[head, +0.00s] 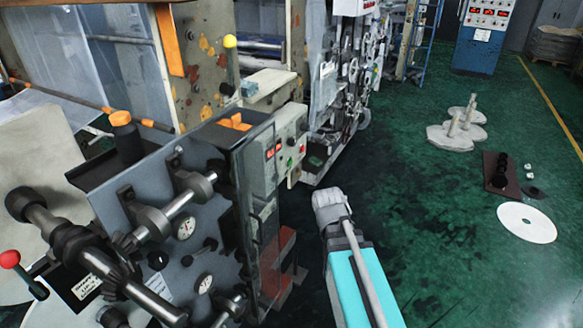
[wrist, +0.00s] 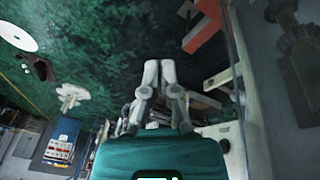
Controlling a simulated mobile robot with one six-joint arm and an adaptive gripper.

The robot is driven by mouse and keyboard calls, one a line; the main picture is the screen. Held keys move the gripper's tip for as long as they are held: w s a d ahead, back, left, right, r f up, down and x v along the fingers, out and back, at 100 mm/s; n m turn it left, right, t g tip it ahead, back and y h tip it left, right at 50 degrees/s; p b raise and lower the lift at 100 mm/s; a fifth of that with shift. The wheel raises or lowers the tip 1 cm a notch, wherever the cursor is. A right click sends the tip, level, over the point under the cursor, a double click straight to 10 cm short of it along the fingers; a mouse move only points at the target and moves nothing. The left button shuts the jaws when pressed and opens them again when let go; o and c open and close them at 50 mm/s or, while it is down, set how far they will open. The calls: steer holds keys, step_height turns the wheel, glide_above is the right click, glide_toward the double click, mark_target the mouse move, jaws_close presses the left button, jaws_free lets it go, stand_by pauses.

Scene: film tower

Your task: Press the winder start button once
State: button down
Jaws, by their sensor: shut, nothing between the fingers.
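The winder's grey control box (head: 284,150) is on the near machine, left of centre in the head view. Its face carries a small red display and several small buttons, among them a green one (head: 290,162). The labels are too small to read, so I cannot tell which is the start button. My gripper (wrist: 160,68) is shut and empty in the wrist view, its two fingers together above the green floor. In the head view my arm is to the right of the box and apart from it. I cannot make out the buttons in the wrist view.
The winder's dark side plate (head: 195,225), with shafts and dials, fills the lower left. A red step (head: 276,262) stands low beside it. Open green floor lies to the right, with a white disc (head: 527,222) and a dark board (head: 500,174) on it.

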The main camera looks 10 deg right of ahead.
mark_target(290, 162)
steer(key=w+d+n+t+h+b, duration=0.15)
steer(key=w+d+t+b, duration=0.25)
steer(key=w, duration=0.6)
steer(key=w+d+t+h+b, duration=0.3)
steer(key=w+d+t+b, duration=0.15)
steer(key=w, duration=0.45)
steer(key=w+a+n+t+y+b, duration=0.5)
steer(key=w+n+t+y+b, duration=0.2)
steer(key=w, duration=0.6)
steer(key=shift+r+n+t+y+b, duration=0.2)
steer(key=shift+n+t+y+b, duration=0.15)
steer(key=shift+n+y+b, duration=0.9)
steer(key=shift+a+n+h, duration=0.1)
steer(key=shift+n+h, duration=0.2)
steer(key=shift+n, duration=0.2)
steer(key=w+a, duration=0.5)
steer(key=a, duration=0.2)
steer(key=shift+w+a, duration=0.1)
steer(key=shift+w, duration=0.1)
steer(key=shift+w+a, duration=0.15)
steer(key=shift+a, duration=0.1)
